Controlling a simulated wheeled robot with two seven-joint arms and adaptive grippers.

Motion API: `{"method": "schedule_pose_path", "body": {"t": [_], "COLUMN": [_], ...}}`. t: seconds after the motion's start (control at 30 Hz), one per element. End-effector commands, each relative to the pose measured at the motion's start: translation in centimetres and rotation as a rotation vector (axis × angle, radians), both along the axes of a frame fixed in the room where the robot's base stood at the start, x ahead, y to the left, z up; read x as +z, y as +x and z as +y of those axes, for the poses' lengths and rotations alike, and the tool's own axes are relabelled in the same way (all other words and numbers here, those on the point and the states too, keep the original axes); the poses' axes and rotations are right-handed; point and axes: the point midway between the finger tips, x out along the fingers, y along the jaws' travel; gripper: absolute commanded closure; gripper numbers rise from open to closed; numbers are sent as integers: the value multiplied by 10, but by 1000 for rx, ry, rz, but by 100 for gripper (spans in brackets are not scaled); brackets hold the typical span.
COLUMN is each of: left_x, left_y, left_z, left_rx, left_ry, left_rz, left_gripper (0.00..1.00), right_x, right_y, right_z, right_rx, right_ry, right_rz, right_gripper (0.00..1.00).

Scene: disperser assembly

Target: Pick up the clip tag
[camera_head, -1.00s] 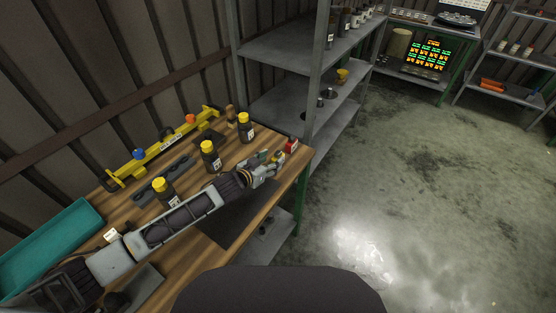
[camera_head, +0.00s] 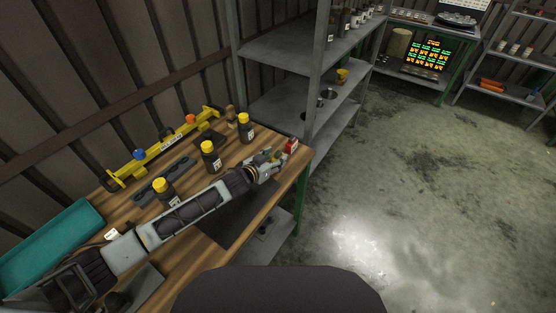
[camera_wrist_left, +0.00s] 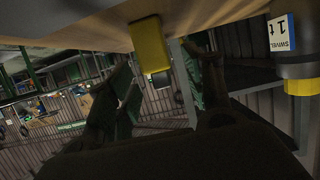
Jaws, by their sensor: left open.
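My left gripper (camera_head: 276,158) is at the right end of the wooden workbench, low over its top, with its fingers apart. In the left wrist view, which is turned over with the bench at the top, the open fingers (camera_wrist_left: 158,88) show with green inner pads. A yellow block-like piece (camera_wrist_left: 152,46) stands on the bench near the gap between the fingers; it may be the clip tag, but I cannot tell for sure. No touch is visible. In the head view the piece is largely hidden by the gripper. My right gripper is out of view.
Yellow-capped dark bottles (camera_head: 210,157) stand along the workbench (camera_head: 232,150). A red-and-white box (camera_head: 291,146) sits at the bench's right corner. A yellow beam (camera_head: 165,147) lies at the back. A teal tray (camera_head: 48,248) is at the left. Metal shelves (camera_head: 290,55) rise beyond.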

Motion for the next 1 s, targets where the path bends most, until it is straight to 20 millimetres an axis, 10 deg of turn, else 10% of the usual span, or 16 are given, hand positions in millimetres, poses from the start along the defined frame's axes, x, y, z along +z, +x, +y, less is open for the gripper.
{"method": "schedule_pose_path", "body": {"t": [1.0], "left_x": [-10], "left_y": [22], "left_z": [-14], "left_rx": [0], "left_ry": [1], "left_rz": [-1], "left_gripper": [57], "right_x": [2], "right_y": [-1], "right_z": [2], "right_rx": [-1], "right_ry": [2], "right_rz": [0], "right_gripper": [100]}}
